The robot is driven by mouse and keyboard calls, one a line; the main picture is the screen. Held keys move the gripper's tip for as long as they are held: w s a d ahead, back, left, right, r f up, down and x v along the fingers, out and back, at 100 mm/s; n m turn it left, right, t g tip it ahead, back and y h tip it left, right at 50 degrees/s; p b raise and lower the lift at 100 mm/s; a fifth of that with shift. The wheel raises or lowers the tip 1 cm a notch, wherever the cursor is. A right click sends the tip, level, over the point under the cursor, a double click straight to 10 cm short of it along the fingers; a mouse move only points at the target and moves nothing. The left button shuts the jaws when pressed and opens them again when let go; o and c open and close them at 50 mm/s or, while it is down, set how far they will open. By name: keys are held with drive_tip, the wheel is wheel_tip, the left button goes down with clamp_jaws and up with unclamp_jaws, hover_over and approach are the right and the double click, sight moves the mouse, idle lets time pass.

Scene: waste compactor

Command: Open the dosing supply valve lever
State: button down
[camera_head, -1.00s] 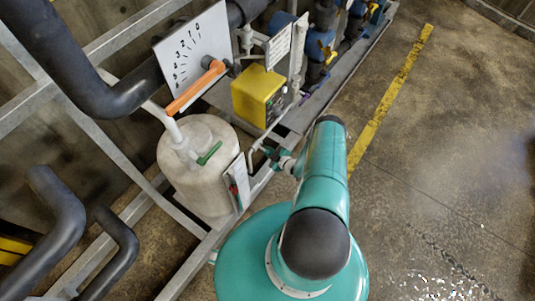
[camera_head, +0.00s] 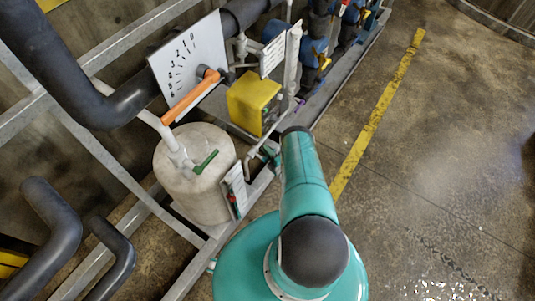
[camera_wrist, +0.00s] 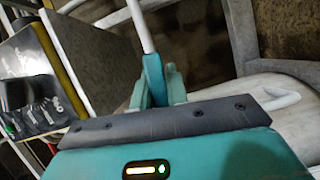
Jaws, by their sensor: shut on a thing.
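My gripper (camera_wrist: 157,88) is shut on a teal lever handle (camera_wrist: 153,75) in the wrist view. A thin white rod (camera_wrist: 139,22) runs up from the handle. The fingers stand on either side of the handle. In the head view my gripper (camera_head: 268,155) is beside the small white pipe, right of the white tank, mostly hidden by my arm. I cannot tell the lever's angle in the head view.
An orange lever (camera_head: 190,97) sits on a white dial plate (camera_head: 180,62). A white tank (camera_head: 190,190) has a green lever (camera_head: 205,162) on top. A yellow box (camera_head: 250,100) and dark pipes (camera_head: 70,75) are close by. Open floor (camera_head: 440,170) lies to the right.

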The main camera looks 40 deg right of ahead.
drive_tip(key=shift+r+n+t, duration=0.3)
drive_tip(key=shift+r+n, duration=0.05)
drive_tip(key=shift+n, duration=0.35)
drive_tip(key=c, duration=1.4)
unclamp_jaws()
drive_tip(key=s, duration=1.3)
drive_tip(key=shift+s+a, duration=0.4)
